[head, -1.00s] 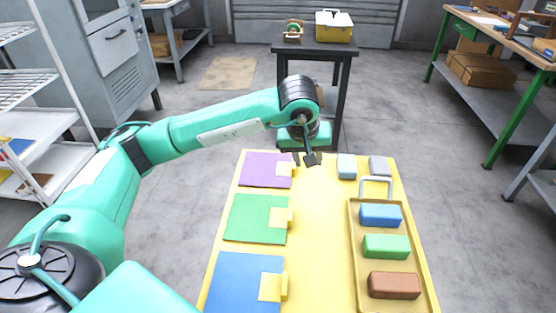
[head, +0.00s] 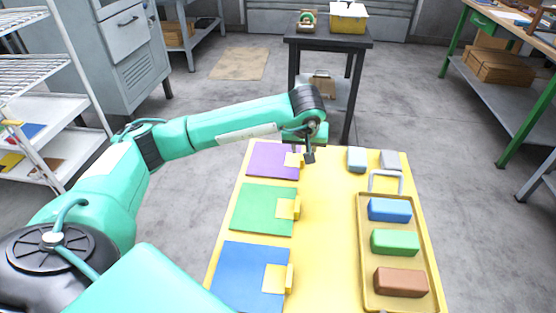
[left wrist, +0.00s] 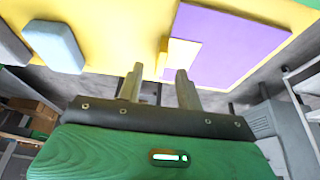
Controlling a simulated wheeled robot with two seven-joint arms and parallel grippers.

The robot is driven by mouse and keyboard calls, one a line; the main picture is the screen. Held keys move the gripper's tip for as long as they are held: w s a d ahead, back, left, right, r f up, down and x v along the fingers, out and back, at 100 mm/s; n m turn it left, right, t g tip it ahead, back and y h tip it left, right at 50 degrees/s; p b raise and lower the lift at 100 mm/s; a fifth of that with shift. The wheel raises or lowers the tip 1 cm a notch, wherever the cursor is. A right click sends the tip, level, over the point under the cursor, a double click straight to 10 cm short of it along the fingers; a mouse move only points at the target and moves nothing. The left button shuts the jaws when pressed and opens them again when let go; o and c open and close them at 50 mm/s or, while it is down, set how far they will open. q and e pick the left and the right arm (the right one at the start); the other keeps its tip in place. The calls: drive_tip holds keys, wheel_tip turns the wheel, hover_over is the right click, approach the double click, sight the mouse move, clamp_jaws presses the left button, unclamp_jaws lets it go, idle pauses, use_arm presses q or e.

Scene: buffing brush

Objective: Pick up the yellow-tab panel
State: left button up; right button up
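Three flat panels lie in a column on the left of the yellow table: a purple panel (head: 270,161) at the far end, a green panel (head: 262,210) and a blue panel (head: 245,275) nearest. Each has a yellow tab on its right side. My left gripper (head: 304,153) is at the far end, close to the purple panel's yellow tab (head: 293,160). In the left wrist view my left gripper (left wrist: 160,84) has its fingers apart with nothing between them. The purple panel (left wrist: 228,45) and its tab (left wrist: 178,60) show just beyond the right finger. My right gripper is out of view.
A tray (head: 370,285) with blue, green and brown blocks and a pale handle is on the table's right. The yellow table's middle (head: 335,240) is clear. A dark side table (head: 330,40) stands beyond.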

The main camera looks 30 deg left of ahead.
use_arm(q)
drive_tip(key=x, duration=0.3)
drive_tip(key=shift+w+a+f, duration=0.2)
clamp_jaws()
drive_tip(key=shift+r, duration=0.1)
